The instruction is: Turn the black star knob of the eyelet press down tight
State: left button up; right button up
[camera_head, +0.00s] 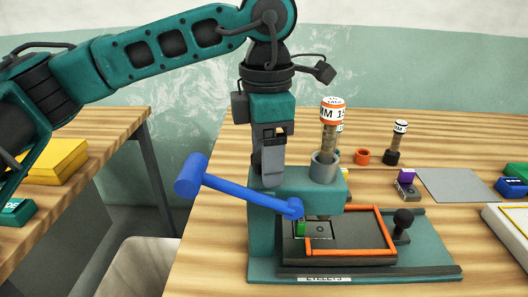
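The teal eyelet press (262,235) stands on the wooden table, with a blue lever (240,194) reaching out to the left. My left gripper (268,180) points straight down at the top of the press's body, behind the lever. Its fingertips are at or very near the press top, and I cannot tell whether they are open or shut. No star-shaped knob shows clearly; the gripper hides part of the press top. A black rounded knob (403,217) on a short stem stands at the right of the press base, apart from the gripper. My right gripper is not in view.
A labelled tube (331,125) stands upright in a grey cup on the press. An orange frame (375,212) lies on the base. Behind are an orange ring (362,157), a black stamp-like piece (392,157) and a grey sheet (458,185). A yellow box (55,160) sits on the left table.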

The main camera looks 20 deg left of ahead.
pick_arm(q)
jog(key=shift+r+p, duration=1)
jog(key=shift+r, duration=0.5)
jog(key=shift+f+n, duration=0.1)
jog(key=shift+n, duration=0.2)
jog(key=shift+n+b, duration=0.4)
jog(key=shift+n, duration=0.3)
jog(key=n+b, duration=0.1)
jog(key=n, duration=0.4)
jog(key=shift+n, duration=0.4)
jog(key=n, duration=0.4)
jog(key=shift+b, duration=0.4)
jog(key=n, duration=0.5)
jog(key=shift+b, duration=0.3)
